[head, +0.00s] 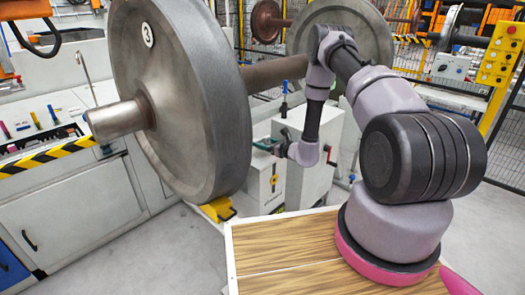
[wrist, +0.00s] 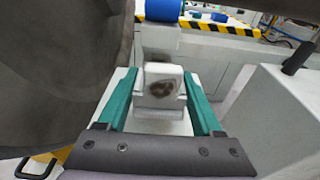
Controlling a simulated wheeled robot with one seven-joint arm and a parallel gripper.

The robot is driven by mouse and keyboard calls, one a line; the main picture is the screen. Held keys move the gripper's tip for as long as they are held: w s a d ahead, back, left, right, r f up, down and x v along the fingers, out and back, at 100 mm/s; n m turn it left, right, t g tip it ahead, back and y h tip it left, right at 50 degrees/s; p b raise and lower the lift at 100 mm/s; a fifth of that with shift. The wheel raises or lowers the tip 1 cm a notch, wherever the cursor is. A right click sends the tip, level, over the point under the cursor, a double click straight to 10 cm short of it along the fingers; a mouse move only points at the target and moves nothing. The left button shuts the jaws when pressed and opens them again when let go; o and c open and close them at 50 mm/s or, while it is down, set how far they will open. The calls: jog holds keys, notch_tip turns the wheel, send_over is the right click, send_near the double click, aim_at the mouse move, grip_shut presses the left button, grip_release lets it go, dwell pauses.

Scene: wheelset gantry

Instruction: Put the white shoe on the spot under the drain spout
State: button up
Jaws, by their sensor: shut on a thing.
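In the wrist view my gripper (wrist: 160,76) has its two green fingers closed on either side of a pale notched block, which I take to be the white shoe (wrist: 160,112). The shoe has a dark round patch on its near face. In the head view my gripper (head: 264,146) reaches left beside the big wheel's rim, at the height of the white machine posts; the wheel hides its tip and the shoe there. I cannot make out the drain spout or the spot under it for certain.
A large steel wheel (head: 190,90) on an axle is close left of my gripper. White machine posts (head: 310,135) stand just behind and right. A white bench (head: 80,205) with striped edging is at left. A blue cylinder (wrist: 163,9) lies ahead in the wrist view.

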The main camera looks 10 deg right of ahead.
aim_at(263, 155)
jog(key=shift+f, duration=1.75)
jog(key=shift+f, duration=0.15)
jog(key=o, duration=1.4)
